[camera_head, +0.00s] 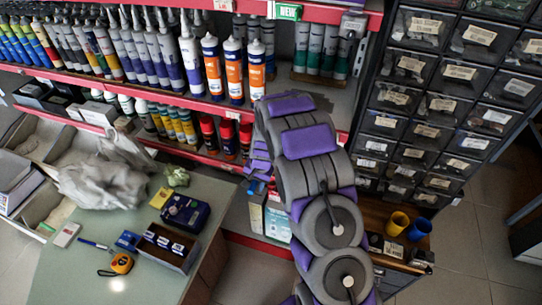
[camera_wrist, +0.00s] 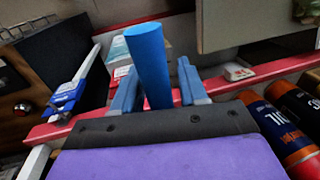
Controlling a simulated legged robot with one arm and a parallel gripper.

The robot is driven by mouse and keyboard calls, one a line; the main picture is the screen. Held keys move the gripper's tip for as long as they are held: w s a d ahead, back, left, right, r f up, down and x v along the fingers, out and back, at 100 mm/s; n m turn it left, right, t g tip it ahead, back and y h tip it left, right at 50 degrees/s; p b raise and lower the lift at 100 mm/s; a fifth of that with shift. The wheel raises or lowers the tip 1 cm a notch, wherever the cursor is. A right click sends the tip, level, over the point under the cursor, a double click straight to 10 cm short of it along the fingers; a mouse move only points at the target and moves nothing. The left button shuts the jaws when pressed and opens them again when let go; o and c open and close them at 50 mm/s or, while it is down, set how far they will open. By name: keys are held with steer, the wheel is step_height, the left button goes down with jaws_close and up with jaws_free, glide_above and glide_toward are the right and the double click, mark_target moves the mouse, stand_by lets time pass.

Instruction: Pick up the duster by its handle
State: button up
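A smooth blue tapered cylinder (camera_wrist: 148,58) stands out in the wrist view. It looks like the duster's handle, but no duster head can be made out. My gripper (camera_wrist: 155,82) has one blue-grey finger on each side of the cylinder. The fingers are apart, with a narrow gap on both sides of the cylinder, so it appears ungripped. The cylinder's lower end is hidden behind my gripper's dark edge. I cannot identify the duster there.
A red shelf edge (camera_wrist: 270,70) runs behind the fingers. Orange-and-blue cans (camera_wrist: 287,135) stand close on the right, and a blue-and-white tool (camera_wrist: 70,92) is on the left. A counter (camera_head: 110,255) holds a grey crumpled cloth (camera_head: 105,180). Small-parts drawers (camera_head: 435,110) stand right of my arm.

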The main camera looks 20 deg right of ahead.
steer(key=shift+d, duration=0.25)
steer(key=c, duration=0.5)
steer(key=shift+a, duration=0.4)
jaws_close()
steer(key=shift+d, duration=0.1)
